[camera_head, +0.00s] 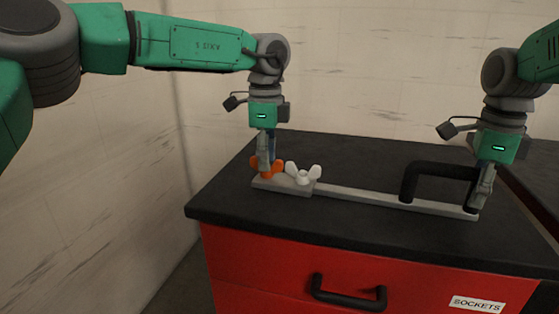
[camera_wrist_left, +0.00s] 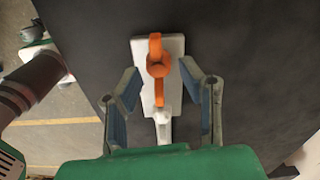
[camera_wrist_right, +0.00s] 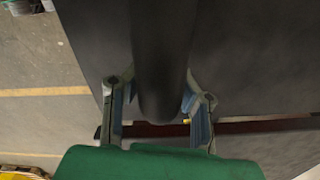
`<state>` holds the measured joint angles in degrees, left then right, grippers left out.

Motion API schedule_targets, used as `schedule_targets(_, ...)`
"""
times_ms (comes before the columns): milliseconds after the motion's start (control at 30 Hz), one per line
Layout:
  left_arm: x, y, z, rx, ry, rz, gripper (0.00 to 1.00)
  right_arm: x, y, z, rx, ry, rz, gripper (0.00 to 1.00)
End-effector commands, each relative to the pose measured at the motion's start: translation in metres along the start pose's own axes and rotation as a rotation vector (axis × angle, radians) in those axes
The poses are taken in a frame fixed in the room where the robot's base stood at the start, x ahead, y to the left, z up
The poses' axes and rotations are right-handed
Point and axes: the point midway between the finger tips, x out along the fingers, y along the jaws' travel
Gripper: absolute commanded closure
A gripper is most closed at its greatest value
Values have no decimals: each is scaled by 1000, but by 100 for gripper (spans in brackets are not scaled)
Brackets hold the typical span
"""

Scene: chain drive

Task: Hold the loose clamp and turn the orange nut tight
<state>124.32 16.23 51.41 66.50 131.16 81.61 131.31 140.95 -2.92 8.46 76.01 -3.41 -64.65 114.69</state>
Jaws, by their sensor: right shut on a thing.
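The clamp (camera_head: 345,194) is a long grey bar lying on the black bench top, with a black handle (camera_head: 440,168) at its right end. An orange wing nut (camera_head: 278,168) and a white wing nut (camera_head: 303,174) sit on its left end. My left gripper (camera_head: 267,160) is above the orange nut, pointing down. In the left wrist view its fingers (camera_wrist_left: 162,92) are apart, one each side of the plate with the orange nut (camera_wrist_left: 159,68). My right gripper (camera_head: 478,195) is shut on the right end of the black handle, which also shows in the right wrist view (camera_wrist_right: 162,50).
The black bench top (camera_head: 370,240) is clear in front of the bar. Below it is a red drawer unit (camera_head: 270,260) with a black pull (camera_head: 347,293) and a "SOCKETS" label (camera_head: 477,304). A pale wall (camera_head: 360,70) stands behind. Another dark surface (camera_head: 535,180) is at the right.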

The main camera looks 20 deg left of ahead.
Motion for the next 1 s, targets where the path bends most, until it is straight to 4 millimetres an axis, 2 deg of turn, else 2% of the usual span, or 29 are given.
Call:
schedule_targets(133,7,0,0,-1,1,0,66,0,0,0,0,1,0,100)
schedule_targets(367,8,0,0,0,1,-1,66,0,0,0,0,1,0,100)
schedule_targets(400,8,0,0,0,1,-1,73,0,0,0,0,1,0,100)
schedule_targets(467,8,0,0,0,1,-1,94,0,0,0,0,1,0,100)
schedule_targets(500,7,0,0,0,0,-1,100,0,0,0,0,1,0,100)
schedule_targets(767,7,0,0,8,0,-1,100,0,0,0,0,1,0,100)
schedule_targets(1000,7,0,0,84,1,-1,100,0,0,0,0,1,0,100)
